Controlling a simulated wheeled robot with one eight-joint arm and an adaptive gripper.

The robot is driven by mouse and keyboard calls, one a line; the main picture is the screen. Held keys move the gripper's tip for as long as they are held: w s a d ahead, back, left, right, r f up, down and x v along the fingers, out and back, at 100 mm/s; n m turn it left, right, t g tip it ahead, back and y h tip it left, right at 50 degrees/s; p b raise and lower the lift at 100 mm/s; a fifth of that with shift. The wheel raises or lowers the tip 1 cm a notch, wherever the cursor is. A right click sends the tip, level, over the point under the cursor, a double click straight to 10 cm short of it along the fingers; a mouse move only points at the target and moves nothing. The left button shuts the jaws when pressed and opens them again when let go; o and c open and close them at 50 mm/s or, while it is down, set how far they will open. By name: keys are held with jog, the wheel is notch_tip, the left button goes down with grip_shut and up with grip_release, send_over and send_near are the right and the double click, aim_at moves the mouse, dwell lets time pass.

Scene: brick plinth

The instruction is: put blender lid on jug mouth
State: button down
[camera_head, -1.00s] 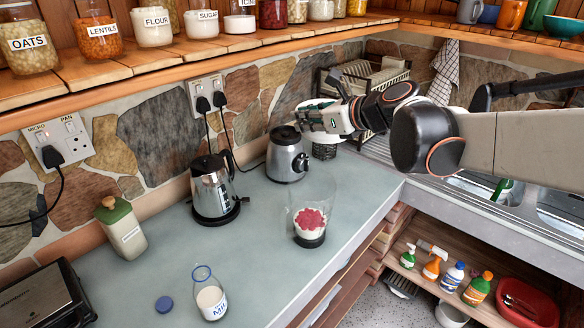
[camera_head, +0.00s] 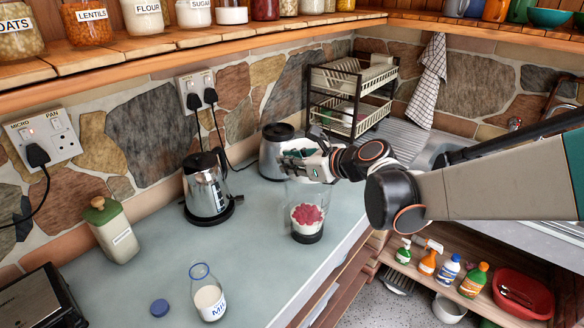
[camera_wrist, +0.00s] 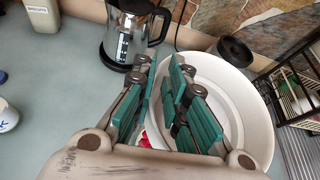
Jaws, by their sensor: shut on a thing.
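The clear blender jug (camera_head: 292,192) stands on the counter with red and white contents in its bottom. My gripper (camera_head: 290,158) is just above the jug's mouth in the head view. In the wrist view its teal-padded fingers (camera_wrist: 178,100) are shut on the blender lid, a wide pale disc (camera_wrist: 245,115). The fingers hide the grip point. In the head view the lid is hard to pick out against my gripper, and I cannot tell whether it touches the jug rim. A bit of the red contents shows past the fingers in the wrist view.
The grey blender base (camera_head: 270,160) stands behind the jug, with a kettle (camera_head: 206,190) to its left. A milk bottle (camera_head: 208,295), a blue cap (camera_head: 160,308) and a green-lidded canister (camera_head: 116,232) are on the left. The dish rack (camera_head: 350,95) stands behind my gripper.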

aim_at(291, 177)
jog(key=shift+f+b, duration=0.65)
jog(key=shift+f, duration=1.6)
jog(key=c, duration=1.6)
grip_release()
jog(key=p+v, duration=0.3)
jog(key=v, duration=0.9)
jog(key=s+d+n+h, duration=0.3)
jog(key=s+d+n, duration=0.1)
jog(key=s+n, duration=0.3)
jog(key=s+d+f+n+g+h, duration=0.1)
jog(key=s+d+n+h, duration=0.2)
jog(key=n, duration=0.6)
jog(key=s+d+f+n+h, duration=0.1)
jog(key=s+d+n+h, duration=0.3)
jog(key=s+n, duration=0.5)
jog(key=shift+s+d+f+g, duration=0.2)
jog(key=shift+s+d, duration=0.2)
jog(key=shift+d, duration=0.25)
jog(key=shift+s+d+f+g, duration=0.1)
jog(key=shift+s+d+g, duration=0.1)
jog(key=shift+s+d, duration=0.35)
jog(key=shift+w, duration=0.1)
